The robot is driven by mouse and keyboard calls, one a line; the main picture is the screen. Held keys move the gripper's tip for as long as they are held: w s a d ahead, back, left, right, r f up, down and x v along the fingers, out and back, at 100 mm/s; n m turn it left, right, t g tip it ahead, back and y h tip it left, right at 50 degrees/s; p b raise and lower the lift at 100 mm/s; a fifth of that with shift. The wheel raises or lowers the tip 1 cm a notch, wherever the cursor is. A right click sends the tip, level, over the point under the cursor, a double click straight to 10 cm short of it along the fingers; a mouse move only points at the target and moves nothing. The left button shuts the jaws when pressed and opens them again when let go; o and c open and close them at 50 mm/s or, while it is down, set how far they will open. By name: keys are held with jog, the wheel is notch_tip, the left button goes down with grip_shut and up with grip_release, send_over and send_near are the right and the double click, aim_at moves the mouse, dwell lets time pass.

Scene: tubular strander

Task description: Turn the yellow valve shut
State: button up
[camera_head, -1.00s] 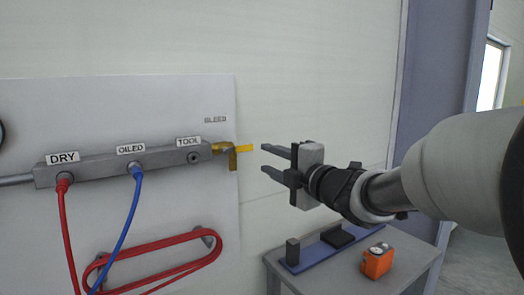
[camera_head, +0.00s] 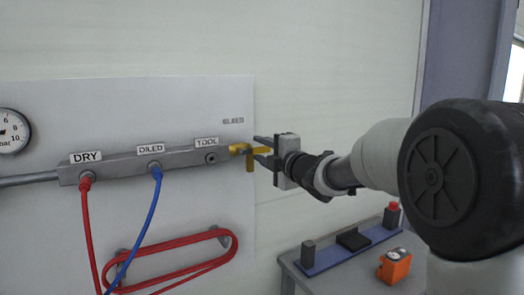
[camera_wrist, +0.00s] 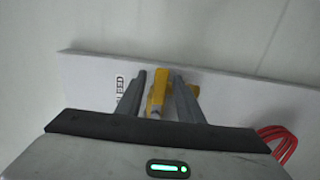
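The yellow valve (camera_head: 239,149) sits at the right end of the grey manifold (camera_head: 130,166), below the BLEED lettering. In the head view, one yellow part hangs down and another sticks out to the right, toward my gripper. My gripper (camera_head: 258,149) is at the valve with its fingers on either side of the part sticking out. In the wrist view, yellow valve parts (camera_wrist: 159,90) lie between the two grey fingers of my gripper (camera_wrist: 160,75). The fingers stand apart, with a gap on the left side; contact on the right side is unclear.
The manifold has DRY, OILED and TOOL ports, with a red hose (camera_head: 87,230) and a blue hose (camera_head: 142,225) attached. A coiled red hose (camera_head: 175,243) hangs below. A grey table (camera_head: 335,277) at lower right holds an orange device (camera_head: 394,266) and a blue tray (camera_head: 325,257).

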aim_at(244, 149)
grip_shut()
